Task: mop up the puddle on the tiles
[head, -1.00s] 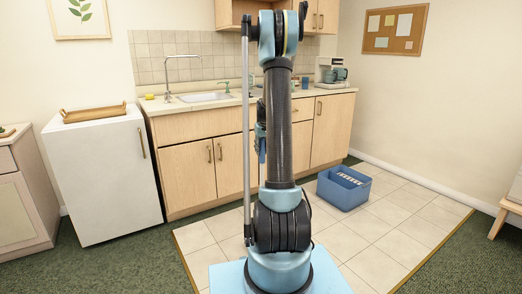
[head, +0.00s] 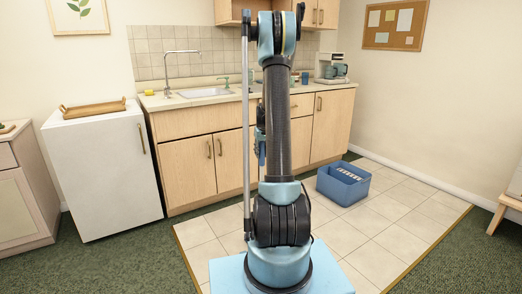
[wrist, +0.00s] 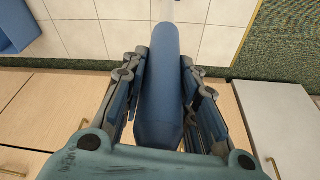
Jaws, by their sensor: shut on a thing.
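My gripper (wrist: 164,58) is shut on a thick blue handle (wrist: 160,95), seen in the wrist view between its two jaws. A thin pale shaft runs on from the handle's far end toward the tiles; whatever is at its end is out of the wrist view. In the head view my gripper (head: 260,143) is mostly hidden behind my arm, in front of the cabinets. The pale tiled floor (head: 395,242) lies around and beyond my base. I cannot make out a puddle on it; my arm and base hide part of the tiles.
A blue bucket (head: 343,186) with a pale slotted insert stands on the tiles to the right; its edge shows in the wrist view (wrist: 14,28). Wooden cabinets (head: 190,172) with a sink and a white fridge (head: 103,175) line the back. Tiles at right are clear.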

